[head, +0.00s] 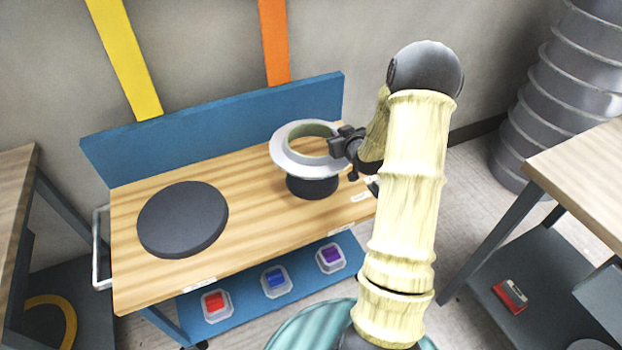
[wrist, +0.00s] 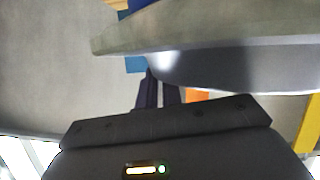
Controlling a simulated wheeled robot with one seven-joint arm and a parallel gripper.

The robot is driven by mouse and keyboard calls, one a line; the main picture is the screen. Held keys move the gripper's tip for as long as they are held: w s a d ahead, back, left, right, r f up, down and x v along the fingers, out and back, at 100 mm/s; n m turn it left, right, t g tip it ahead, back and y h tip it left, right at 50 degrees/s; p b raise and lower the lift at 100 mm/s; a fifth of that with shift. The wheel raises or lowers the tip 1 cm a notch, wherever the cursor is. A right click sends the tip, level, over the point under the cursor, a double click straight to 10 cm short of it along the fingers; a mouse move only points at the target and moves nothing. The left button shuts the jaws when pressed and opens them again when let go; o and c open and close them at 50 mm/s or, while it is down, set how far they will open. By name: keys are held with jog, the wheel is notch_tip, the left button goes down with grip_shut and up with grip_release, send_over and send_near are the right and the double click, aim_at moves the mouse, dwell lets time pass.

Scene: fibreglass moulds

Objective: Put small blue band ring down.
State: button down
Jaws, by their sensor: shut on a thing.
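A pale grey ring with a wide flat flange (head: 283,160) and an olive inner wall is at the right half of the wooden bench top. No blue band shows on it from here. My gripper (head: 345,146) is shut on its right side; in the wrist view my fingers (wrist: 160,92) meet the large grey ring part (wrist: 235,68). A short dark round block (head: 312,187) is directly below the ring. I cannot tell whether the ring touches it. A wide, flat dark disc (head: 182,218) lies bare on the left half of the bench.
The wooden bench top (head: 255,225) is clear between disc and block. A blue back panel (head: 220,115) rises behind it. Red (head: 216,304), blue (head: 275,280) and purple (head: 331,256) bins sit on the lower shelf. Another table (head: 585,165) stands at the right.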

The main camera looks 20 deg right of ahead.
jog(key=shift+f+b, duration=0.45)
jog(key=shift+f, duration=2.65)
jog(key=shift+f, duration=0.1)
notch_tip(320, 180, down, 4)
jog(key=shift+r+b, duration=0.15)
jog(key=shift+b, duration=0.15)
jog(key=c, duration=1.6)
grip_release()
jog(key=shift+o, duration=0.2)
jog(key=shift+s, duration=0.1)
jog(key=v, duration=1.2)
jog(key=shift+p, duration=0.35)
